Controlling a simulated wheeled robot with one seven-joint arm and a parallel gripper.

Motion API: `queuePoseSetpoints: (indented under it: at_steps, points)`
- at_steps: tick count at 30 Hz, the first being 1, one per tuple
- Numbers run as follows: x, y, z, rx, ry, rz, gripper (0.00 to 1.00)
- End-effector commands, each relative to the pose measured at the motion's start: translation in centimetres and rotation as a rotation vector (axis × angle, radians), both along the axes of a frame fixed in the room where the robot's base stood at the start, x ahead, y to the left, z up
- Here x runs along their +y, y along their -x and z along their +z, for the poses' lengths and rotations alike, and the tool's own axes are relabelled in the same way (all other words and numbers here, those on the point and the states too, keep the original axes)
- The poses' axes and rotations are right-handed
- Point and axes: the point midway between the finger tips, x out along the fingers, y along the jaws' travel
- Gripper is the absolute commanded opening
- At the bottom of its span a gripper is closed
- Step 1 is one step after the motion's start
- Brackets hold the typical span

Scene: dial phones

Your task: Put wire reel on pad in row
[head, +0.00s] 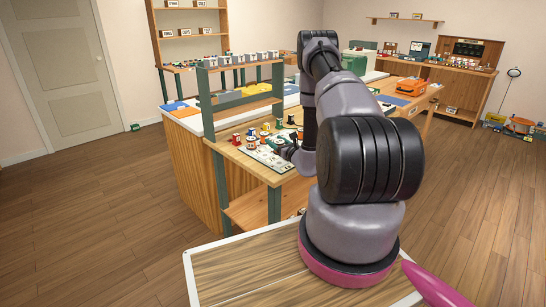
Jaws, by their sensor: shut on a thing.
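Several small wire reels (265,129) in red, yellow, white and dark colours stand on the workbench in the middle of the head view. A pale board with a row of pads (266,158) lies at the front of this bench. My gripper (283,146) is small and dark in this view, low over the right part of the board. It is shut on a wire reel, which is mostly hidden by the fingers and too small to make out. My arm hides the bench to the right of the gripper.
A green-framed shelf (243,63) with several small items rises over the bench's left side. An orange case (411,87) sits on the bench to the right of my arm. The wooden floor (110,215) at left is clear.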

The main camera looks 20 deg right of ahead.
Motion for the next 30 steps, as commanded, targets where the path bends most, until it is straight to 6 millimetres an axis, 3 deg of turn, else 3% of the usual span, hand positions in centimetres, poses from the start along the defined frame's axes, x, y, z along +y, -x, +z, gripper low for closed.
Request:
queuePoseSetpoints:
  at_steps: [13, 24, 25, 27, 30]
  points:
    - [0.1, 0.0, -5.1, 0.001, -0.001, 0.001, 0.03]
    - [0.0, 0.0, -5.5, -0.001, 0.0, 0.0, 0.03]
    - [0.0, 0.0, -5.5, -0.001, 0.0, 0.0, 0.67]
    - [0.0, 0.0, -5.5, -0.001, 0.0, 0.0, 0.93]
    - [0.0, 0.0, -5.5, -0.001, 0.0, 0.0, 0.93]
